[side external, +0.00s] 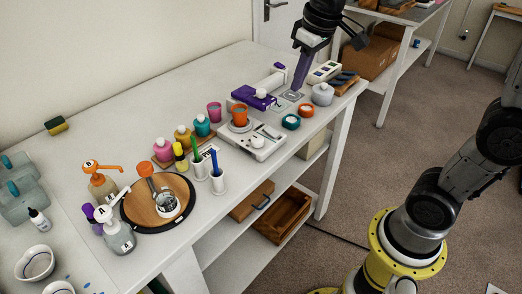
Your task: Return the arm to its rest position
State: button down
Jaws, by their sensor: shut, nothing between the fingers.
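My gripper (296,86), with purple fingers, hangs in the air over the far right part of the white table (110,95). It points down and its fingers are together, with nothing between them. It is above or near a small grey printed square (292,96) on the table; the exact height is hard to tell. My arm reaches in from the right side of the picture.
Close to my gripper are a purple box (252,98), a pale bottle (323,94), an orange cup (239,114) on a white scale (257,143), and teal and orange rings. A round wooden board (140,212) with pump bottles beside it lies nearer left.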

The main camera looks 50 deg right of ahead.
jog(key=s+a+f+t, duration=0.1)
jog(key=s+f, duration=0.1)
jog(key=s, duration=0.6)
jog(key=s+a+f+t, duration=0.1)
jog(key=s+f, duration=0.1)
jog(key=s, duration=0.7)
jog(key=shift+t, duration=0.3)
